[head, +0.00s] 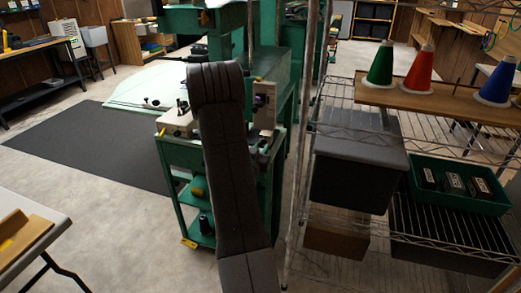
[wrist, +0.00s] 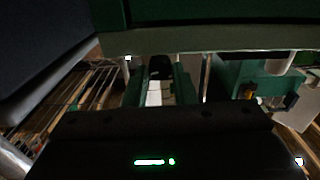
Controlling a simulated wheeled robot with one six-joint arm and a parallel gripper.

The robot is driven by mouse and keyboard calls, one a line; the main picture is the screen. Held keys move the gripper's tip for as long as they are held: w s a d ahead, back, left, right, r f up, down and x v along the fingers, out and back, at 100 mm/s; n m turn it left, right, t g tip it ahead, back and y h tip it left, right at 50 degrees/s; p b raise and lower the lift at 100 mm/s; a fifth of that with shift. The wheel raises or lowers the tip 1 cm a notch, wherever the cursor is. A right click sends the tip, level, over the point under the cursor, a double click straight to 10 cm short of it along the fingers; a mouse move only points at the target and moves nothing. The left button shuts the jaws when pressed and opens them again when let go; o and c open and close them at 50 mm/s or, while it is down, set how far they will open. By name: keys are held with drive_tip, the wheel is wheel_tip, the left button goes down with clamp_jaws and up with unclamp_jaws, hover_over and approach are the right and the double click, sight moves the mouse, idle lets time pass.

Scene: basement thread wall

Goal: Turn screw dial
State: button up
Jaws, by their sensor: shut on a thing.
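My gripper (wrist: 160,74) shows in the wrist view, with its wide black housing and small green light at the bottom. Its fingers are dark and hard to make out against the machine; they are shut on the screw dial. The dial itself is hidden or too dark to tell apart, so its angle cannot be read. In the head view my black arm reaches forward over the green machine stand (head: 177,152) and hides my gripper. A pale machine part with a dark face (head: 263,104) stands just right of the arm.
A wire rack (head: 330,95) stands close on the right, with a grey bin (head: 358,165), a green tray (head: 500,204) and green, red and blue thread cones (head: 420,70). A table edge (head: 22,238) is at the lower left. Open floor and a dark mat (head: 90,150) lie left.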

drive_tip(key=shift+n, duration=0.3)
drive_tip(key=n+b, duration=0.1)
drive_tip(key=n, duration=0.2)
drive_tip(key=shift+n, duration=2.4)
drive_tip(key=o, duration=1)
drive_tip(key=shift+s+f, duration=0.1)
drive_tip(key=shift+f, duration=0.1)
